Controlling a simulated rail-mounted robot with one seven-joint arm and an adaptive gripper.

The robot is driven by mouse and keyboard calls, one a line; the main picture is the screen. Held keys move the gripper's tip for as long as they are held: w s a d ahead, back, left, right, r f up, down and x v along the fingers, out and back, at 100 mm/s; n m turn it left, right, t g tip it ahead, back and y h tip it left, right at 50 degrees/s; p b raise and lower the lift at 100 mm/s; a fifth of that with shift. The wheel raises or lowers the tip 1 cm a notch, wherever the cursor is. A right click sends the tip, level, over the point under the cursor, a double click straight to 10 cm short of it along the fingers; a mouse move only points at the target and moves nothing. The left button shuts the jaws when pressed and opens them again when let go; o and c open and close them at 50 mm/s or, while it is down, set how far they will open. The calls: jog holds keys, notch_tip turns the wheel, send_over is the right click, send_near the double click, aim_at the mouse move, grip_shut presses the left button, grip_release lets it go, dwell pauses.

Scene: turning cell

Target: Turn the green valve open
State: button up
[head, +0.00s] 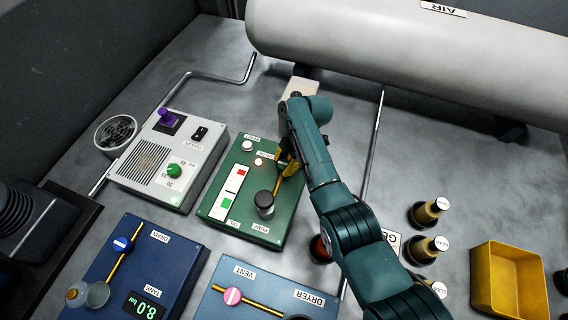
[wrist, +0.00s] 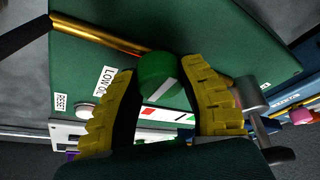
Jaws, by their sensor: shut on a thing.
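The green valve is a round knob (wrist: 158,74) with a white stripe, set at the end of the visible part of a brass pipe (wrist: 95,33) on the green panel. My gripper (wrist: 165,95) has its yellow ribbed fingers on both sides of the knob and is shut on it. In the wrist view the white stripe lies at an angle to the pipe. In the head view my gripper (head: 285,172) is over the right side of the green panel (head: 228,192), and my arm and fingers hide the knob.
Blue panels (head: 180,262), a cooler box (head: 145,170), bottles (head: 425,213) and a yellow bin (head: 505,283) stand around. A tank (head: 400,50) lies behind.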

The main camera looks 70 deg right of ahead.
jog(key=shift+p, duration=0.3)
jog(key=m+h+p, duration=0.1)
jog(key=m+p, duration=0.2)
jog(key=p, duration=0.1)
jog(key=shift+s+a+r+m+t, duration=0.1)
jog(key=shift+m+t, duration=0.2)
jog(key=m+h+p, duration=0.1)
jog(key=m+p, duration=0.1)
jog(key=m+h+p, duration=0.1)
jog(key=m+p, duration=0.2)
jog(key=shift+m+t, duration=0.3)
jog(key=m, duration=0.1)
jog(key=m+h+p, duration=0.1)
jog(key=m, duration=0.1)
jog(key=m+p, duration=0.1)
jog(key=shift+a+f+h, duration=0.1)
jog(key=shift+f+h, duration=0.15)
jog(key=shift+h, duration=0.15)
jog(key=shift+f+m+g+h+p, duration=0.1)
jog(key=shift+m+g+h+p, duration=0.25)
jog(key=shift+m, duration=0.85)
jog(key=shift+f+m+g+h+p, duration=0.1)
jog(key=shift+m+g+h+p, duration=0.2)
jog(key=shift+m, duration=0.9)
jog(key=o, duration=1.2)
jog(key=shift+r, duration=0.15)
jog(key=shift+d, duration=0.2)
